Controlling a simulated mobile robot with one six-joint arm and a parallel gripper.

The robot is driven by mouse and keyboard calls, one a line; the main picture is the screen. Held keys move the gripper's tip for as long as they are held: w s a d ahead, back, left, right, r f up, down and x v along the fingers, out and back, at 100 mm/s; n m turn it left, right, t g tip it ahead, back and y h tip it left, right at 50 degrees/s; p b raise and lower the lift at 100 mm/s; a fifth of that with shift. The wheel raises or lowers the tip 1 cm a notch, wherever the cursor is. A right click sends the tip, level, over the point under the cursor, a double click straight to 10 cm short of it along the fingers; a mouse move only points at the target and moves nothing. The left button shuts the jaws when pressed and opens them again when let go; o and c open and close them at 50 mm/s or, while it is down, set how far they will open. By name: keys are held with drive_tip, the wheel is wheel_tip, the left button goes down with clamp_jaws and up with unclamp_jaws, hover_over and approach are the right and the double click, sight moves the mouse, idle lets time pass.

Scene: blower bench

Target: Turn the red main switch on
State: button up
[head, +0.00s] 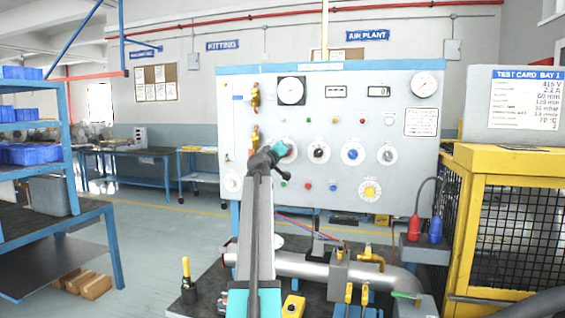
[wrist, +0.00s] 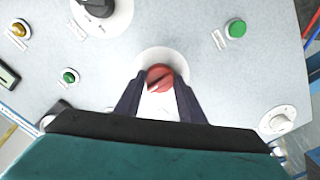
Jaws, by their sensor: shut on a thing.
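The red main switch (head: 289,149) is a round red knob on a white disc, at the left end of a row of knobs on the pale panel (head: 330,104). My gripper (head: 279,150) is at the switch and hides part of it in the head view. In the wrist view the red knob (wrist: 160,76) sits between the two dark fingertips of my gripper (wrist: 160,88), which are shut on it. A dark mark runs slantwise across the knob's face. I cannot read any on or off label.
To the right on the panel are a black knob (head: 318,152), a blue knob (head: 352,152) and a grey knob (head: 387,154). A yellow knob (head: 370,190) is below. Pipework (head: 300,266) lies in front of the panel's base. A yellow cage (head: 500,215) stands at right.

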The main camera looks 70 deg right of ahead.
drive_tip(key=shift+m+b, duration=4.45)
drive_tip(key=shift+m, duration=0.05)
drive_tip(key=o, duration=1)
drive_tip(key=shift+o, duration=0.2)
drive_tip(key=shift+a, duration=0.15)
drive_tip(key=a, duration=1.3)
drive_tip(key=shift+s+a+p, duration=0.25)
drive_tip(key=shift+s+p, duration=0.1)
drive_tip(key=shift+s, duration=0.05)
